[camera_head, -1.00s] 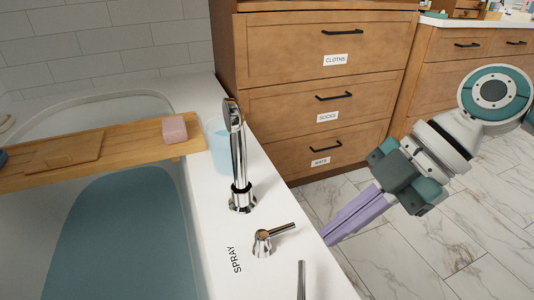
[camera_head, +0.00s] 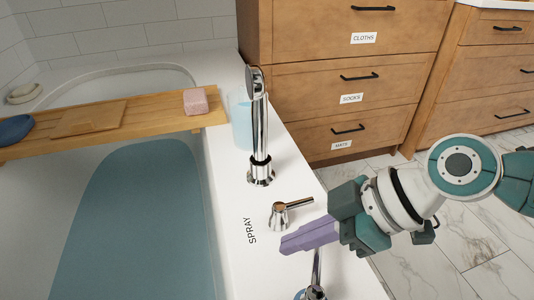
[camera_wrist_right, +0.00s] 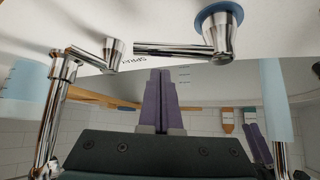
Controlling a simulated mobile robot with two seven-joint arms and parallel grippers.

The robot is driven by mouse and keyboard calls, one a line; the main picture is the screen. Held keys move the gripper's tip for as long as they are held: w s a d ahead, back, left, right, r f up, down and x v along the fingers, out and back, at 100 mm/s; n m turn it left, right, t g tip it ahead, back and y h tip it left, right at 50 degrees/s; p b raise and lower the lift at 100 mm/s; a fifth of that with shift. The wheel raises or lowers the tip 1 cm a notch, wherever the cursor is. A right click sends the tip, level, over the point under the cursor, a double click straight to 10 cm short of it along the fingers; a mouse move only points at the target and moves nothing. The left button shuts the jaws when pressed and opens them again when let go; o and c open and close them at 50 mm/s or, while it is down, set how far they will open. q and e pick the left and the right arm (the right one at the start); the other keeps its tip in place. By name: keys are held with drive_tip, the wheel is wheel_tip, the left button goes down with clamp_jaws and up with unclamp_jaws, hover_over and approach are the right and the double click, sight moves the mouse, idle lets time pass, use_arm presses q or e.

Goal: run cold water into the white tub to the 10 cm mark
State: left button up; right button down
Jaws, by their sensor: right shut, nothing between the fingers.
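The white tub (camera_head: 228,215) fills the left of the head view; a blue-teal area covers its inside, and I cannot tell whether it is a mat or water. No 10 cm mark is readable. A chrome lever handle with a blue ring (camera_wrist_right: 220,15) shows in the wrist view; it is partly cut off at the bottom of the head view (camera_head: 316,268). The spray lever (camera_head: 283,214) stands by the "SPRAY" lettering. My right gripper (camera_head: 284,247) is shut and empty above the rim, between these two handles in the picture. My left gripper is not in view.
An upright chrome hand shower (camera_head: 260,130) stands on the rim before a pale blue cup (camera_head: 240,118). A wooden bath board (camera_head: 150,118) spans the tub with a pink block (camera_head: 195,101). Wooden drawers (camera_head: 345,75) stand behind; marble floor (camera_head: 480,245) lies right.

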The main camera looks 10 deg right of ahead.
drive_tip(key=shift+s+d+f, duration=0.1)
drive_tip(key=shift+s+d, duration=0.2)
drive_tip(key=shift+d, duration=0.3)
drive_tip(key=shift+s+d, duration=0.25)
drive_tip(key=shift+d, duration=0.3)
drive_tip(key=shift+d+p, duration=0.1)
drive_tip(key=shift+p, duration=0.2)
drive_tip(key=shift+s+m, duration=0.1)
drive_tip(key=shift+m, duration=0.2)
